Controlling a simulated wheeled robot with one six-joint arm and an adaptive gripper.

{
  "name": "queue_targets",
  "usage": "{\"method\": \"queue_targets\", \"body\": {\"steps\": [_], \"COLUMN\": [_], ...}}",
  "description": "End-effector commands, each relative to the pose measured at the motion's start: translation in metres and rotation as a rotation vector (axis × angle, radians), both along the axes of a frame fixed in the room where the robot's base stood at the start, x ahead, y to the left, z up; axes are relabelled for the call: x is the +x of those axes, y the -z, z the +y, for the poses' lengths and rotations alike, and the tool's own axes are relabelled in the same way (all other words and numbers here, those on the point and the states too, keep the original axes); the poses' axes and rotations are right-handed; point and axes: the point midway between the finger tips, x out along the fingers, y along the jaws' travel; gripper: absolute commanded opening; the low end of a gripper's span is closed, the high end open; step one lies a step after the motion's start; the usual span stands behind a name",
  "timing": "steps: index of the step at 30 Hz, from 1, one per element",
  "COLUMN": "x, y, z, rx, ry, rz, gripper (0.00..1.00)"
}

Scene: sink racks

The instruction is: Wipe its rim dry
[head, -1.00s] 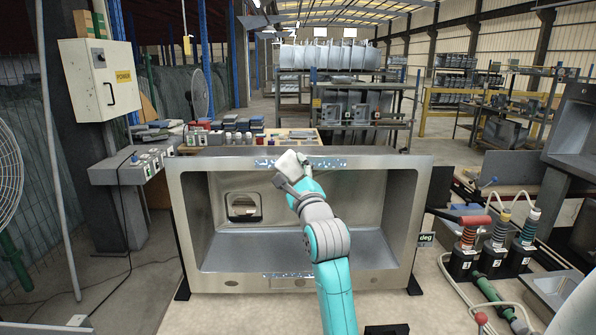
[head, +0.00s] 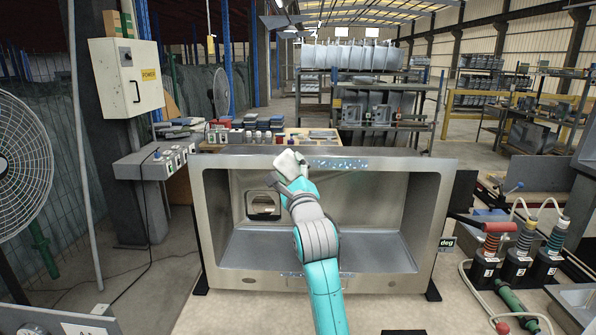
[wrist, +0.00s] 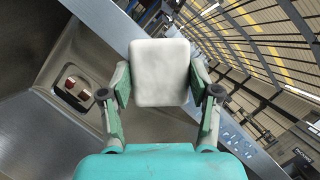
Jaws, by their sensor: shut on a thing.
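The sink (head: 215,190) stands on edge with its open basin facing me. Its rim is a broad flat steel band. Bluish water drops (head: 338,163) lie on the top rim, right of my gripper (head: 290,172). More drops (head: 310,274) show on the bottom rim, partly hidden by my arm. My gripper is shut on a white pad (head: 291,160), held at the top rim. The wrist view shows the pad (wrist: 160,72) between both fingers, with drops (wrist: 235,135) on the rim beside it. Whether the pad touches the rim is unclear.
A bench with bottles and boxes (head: 265,136) stands behind the sink. A white fan (head: 25,165) and a power box (head: 125,78) are at left. Coiled insulator-like posts with hoses (head: 520,250) stand at right. Floor at the lower left is partly clear.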

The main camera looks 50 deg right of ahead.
Motion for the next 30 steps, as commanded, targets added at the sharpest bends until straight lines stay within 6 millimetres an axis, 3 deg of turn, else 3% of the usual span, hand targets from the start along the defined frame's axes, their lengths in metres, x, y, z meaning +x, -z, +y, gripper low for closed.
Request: {"method": "queue_targets", "body": {"steps": [19,30], "x": [0.029,0.028], "y": [0.001,0.001], "z": [0.026,0.022], "rx": [0.0,0.001], "ry": [-0.001,0.002], "rz": [0.003,0.002], "gripper": [0.29,0.29]}}
